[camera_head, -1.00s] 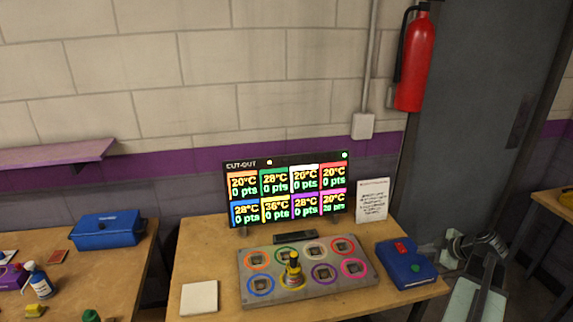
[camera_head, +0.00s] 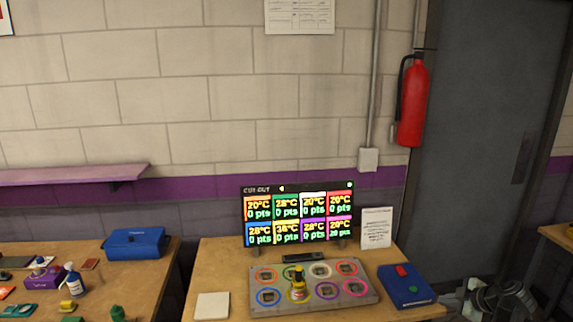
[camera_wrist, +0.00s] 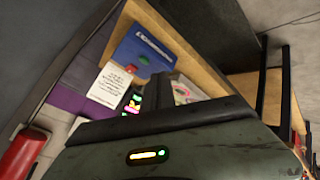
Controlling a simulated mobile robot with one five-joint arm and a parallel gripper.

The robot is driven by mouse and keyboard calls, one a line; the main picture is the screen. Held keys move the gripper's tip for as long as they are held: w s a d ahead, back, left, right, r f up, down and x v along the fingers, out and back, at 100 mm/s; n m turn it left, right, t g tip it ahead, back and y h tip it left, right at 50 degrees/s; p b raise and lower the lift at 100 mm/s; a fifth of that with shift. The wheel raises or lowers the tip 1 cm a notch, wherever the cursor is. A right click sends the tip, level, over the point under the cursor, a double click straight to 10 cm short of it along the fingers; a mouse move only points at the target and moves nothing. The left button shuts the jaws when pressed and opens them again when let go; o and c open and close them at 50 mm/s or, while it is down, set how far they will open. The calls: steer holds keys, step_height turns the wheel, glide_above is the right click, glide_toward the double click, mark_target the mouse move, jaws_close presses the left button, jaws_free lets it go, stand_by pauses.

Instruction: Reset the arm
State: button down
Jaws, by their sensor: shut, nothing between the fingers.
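My gripper (camera_wrist: 159,88) shows in the wrist view as dark fingers, shut and empty, above my grey-green wrist housing. In the head view, part of my arm (camera_head: 495,300) shows low at the right edge of the table, beside the blue box with red and green buttons (camera_head: 405,286). That blue box also shows beyond the fingers in the wrist view (camera_wrist: 140,50). My gripper touches nothing that I can see.
A grey panel with coloured rings (camera_head: 345,302) lies on the table, a yellow-and-black piece (camera_head: 298,288) on its yellow ring. A lit screen (camera_head: 300,216) stands behind it. A side table (camera_head: 110,275) holds tools and bottles. A fire extinguisher (camera_head: 411,105) hangs by the grey door.

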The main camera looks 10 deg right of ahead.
steer(key=w+a+f+n+g+y, duration=0.15)
steer(key=w+a, duration=0.35)
steer(key=a, duration=0.6)
steer(key=w+a+n+g+y, duration=0.15)
steer(key=w+a, duration=0.25)
steer(key=a, duration=0.6)
steer(key=w+a+f+n, duration=0.15)
steer(key=w+a, duration=0.35)
steer(key=a, duration=0.6)
steer(key=s+a+f+m+g+h, duration=0.1)
steer(key=s+a+f+m+g, duration=0.15)
steer(key=a, duration=0.65)
steer(key=s+a+f+m+g+h, duration=0.15)
steer(key=s+a, duration=0.25)
steer(key=a, duration=0.6)
steer(key=s+d+m+g+h, duration=0.2)
steer(key=s+d+m, duration=0.2)
steer(key=m, duration=0.7)
steer(key=shift+s+d+f, duration=0.2)
steer(key=shift+d+f, duration=0.05)
steer(key=shift+d, duration=0.4)
